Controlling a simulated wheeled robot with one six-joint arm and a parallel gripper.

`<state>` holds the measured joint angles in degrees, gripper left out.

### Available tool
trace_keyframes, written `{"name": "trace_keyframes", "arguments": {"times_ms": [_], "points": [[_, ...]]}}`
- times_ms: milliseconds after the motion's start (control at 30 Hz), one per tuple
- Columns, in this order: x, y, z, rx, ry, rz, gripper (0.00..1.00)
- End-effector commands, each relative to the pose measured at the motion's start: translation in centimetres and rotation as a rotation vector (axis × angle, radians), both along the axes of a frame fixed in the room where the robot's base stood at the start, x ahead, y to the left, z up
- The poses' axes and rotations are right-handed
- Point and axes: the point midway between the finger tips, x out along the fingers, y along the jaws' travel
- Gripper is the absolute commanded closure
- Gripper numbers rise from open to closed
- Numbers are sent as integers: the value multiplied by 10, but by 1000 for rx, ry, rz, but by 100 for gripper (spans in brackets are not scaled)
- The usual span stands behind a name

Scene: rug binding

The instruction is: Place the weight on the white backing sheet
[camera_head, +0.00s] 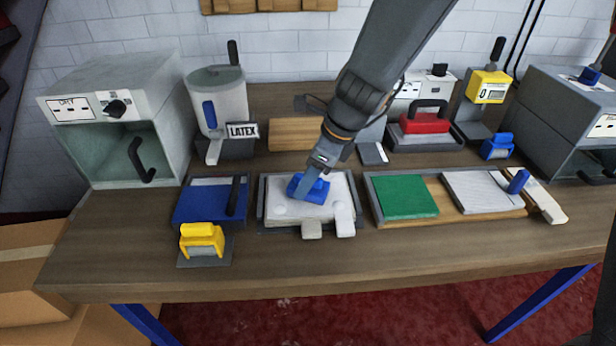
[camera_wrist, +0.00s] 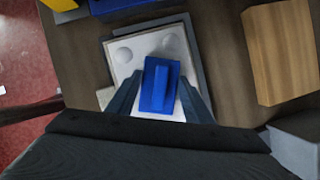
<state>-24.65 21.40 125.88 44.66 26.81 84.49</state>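A blue weight (camera_head: 319,191) with a raised ridge sits at the white backing sheet (camera_head: 284,194) in a grey tray; I cannot tell whether it touches the sheet. My gripper (camera_wrist: 160,80) reaches down over it. In the wrist view the blue weight (camera_wrist: 158,88) lies between my two dark fingers, its ridge clear of both. The fingers look apart, one on each side, and hide part of its sides. The sheet (camera_wrist: 122,74) shows around the weight, with round white bumps near its far edge.
A blue pad (camera_head: 205,203) and a yellow tool (camera_head: 203,238) are left of the tray. A tray with a green sheet (camera_head: 405,197) and a white sheet (camera_head: 482,192) is to the right. A wooden block (camera_head: 292,133) and a latex dispenser (camera_head: 219,105) stand behind. The front strip of table is clear.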

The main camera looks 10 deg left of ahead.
Motion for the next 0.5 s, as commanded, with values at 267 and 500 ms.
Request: {"name": "trace_keyframes", "arguments": {"times_ms": [267,500], "points": [[0,0,0,0,0,0,36],[0,-1,9,2,-1,0,36]]}}
